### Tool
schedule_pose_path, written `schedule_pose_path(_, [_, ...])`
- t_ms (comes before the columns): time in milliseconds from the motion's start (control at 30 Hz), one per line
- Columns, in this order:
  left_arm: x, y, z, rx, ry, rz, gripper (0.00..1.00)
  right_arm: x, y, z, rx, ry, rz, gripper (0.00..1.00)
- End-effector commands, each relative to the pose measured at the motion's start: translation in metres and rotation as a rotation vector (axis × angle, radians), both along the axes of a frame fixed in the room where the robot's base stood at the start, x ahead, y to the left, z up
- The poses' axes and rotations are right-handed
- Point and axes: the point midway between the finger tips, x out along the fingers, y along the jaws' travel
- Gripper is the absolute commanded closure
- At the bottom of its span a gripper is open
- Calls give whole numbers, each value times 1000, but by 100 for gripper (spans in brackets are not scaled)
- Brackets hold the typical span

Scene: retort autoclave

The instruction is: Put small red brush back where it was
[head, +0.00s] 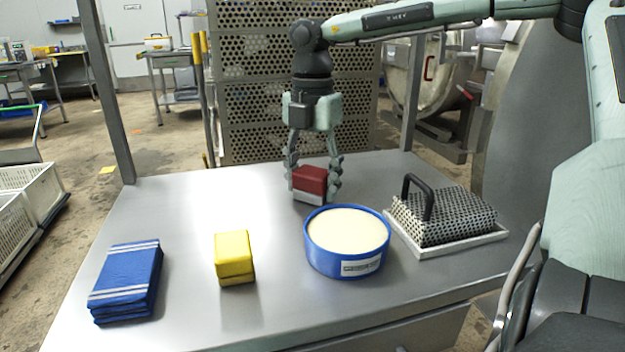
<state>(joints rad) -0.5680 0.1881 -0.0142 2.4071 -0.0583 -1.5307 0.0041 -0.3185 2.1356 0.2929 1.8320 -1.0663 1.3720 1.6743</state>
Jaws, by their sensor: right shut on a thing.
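The small red brush (311,181) is a red block with a pale lower part. It is at the back middle of the steel table (180,205). My right gripper (314,178) comes down from above and is shut on the brush, one finger on each side. The brush is just behind and left of a blue round tub; whether it touches the table is hard to tell. My left gripper is not in view.
On the table are folded blue cloths (126,280), a yellow block (234,257), the blue tub (347,240) with cream contents, and a perforated metal box (445,214) with a black handle on a white tray (465,243). The back left of the table is clear.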

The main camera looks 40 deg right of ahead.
Motion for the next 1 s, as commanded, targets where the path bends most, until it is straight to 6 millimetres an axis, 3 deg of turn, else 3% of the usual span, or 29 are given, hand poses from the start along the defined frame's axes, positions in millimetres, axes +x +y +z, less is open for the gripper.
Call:
schedule_pose_path(267, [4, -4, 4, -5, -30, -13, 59, 0, 0, -3, 0, 0, 0, 71])
schedule_pose_path(300, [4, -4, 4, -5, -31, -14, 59, 0, 0, -3, 0, 0, 0, 42])
schedule_pose_path(467, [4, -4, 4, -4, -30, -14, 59, 0, 0, -3, 0, 0, 0, 24])
schedule_pose_path(867, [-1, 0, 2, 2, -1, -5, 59, 0, 0, 1, 1, 0, 0, 24])
schedule_pose_path(1000, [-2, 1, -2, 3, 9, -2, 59, 1, 0, 22, -2, -3, 0, 24])
